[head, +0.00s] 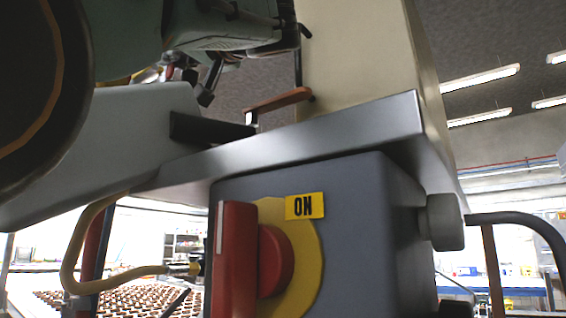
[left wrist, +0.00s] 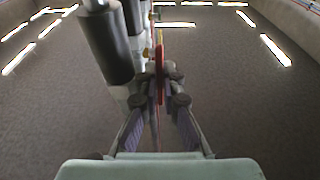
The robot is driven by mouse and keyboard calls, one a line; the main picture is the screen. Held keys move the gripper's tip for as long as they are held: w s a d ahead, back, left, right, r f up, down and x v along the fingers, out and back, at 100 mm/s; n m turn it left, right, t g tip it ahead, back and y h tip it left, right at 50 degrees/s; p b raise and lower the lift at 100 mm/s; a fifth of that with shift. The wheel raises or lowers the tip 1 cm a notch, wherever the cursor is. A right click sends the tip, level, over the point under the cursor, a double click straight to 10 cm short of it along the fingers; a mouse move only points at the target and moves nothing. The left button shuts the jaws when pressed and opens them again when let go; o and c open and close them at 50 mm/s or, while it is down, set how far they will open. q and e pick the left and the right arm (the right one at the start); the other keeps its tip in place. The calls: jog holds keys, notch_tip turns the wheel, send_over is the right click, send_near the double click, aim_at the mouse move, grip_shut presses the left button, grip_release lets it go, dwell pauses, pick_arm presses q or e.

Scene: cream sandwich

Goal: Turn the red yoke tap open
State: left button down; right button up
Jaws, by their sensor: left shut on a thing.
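The red yoke tap (left wrist: 159,62) shows in the left wrist view as a narrow upright red piece, seen edge-on. My left gripper (left wrist: 160,94) has its two fingers closed in on it from either side. The fingertips hide part of the tap. In the head view, my left gripper (head: 205,84) comes in at the top left, above the grey metal ledge. A small red part (head: 169,72) shows beside its dark fingers; most of the tap is hidden there. My right gripper is not in view.
A grey switch box (head: 365,225) with a red rotary handle (head: 234,260) and a yellow ON label (head: 304,206) fills the lower middle. An orange-brown lever (head: 280,100) sits above the metal ledge (head: 350,125). A dark cylinder (left wrist: 104,48) stands left of the gripper.

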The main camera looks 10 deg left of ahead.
pick_arm(q)
jog(key=shift+r, duration=0.1)
jog(key=c, duration=1.9)
grip_release()
jog(key=shift+o, duration=0.6)
jog(key=shift+a, duration=0.2)
jog(key=shift+d, duration=0.15)
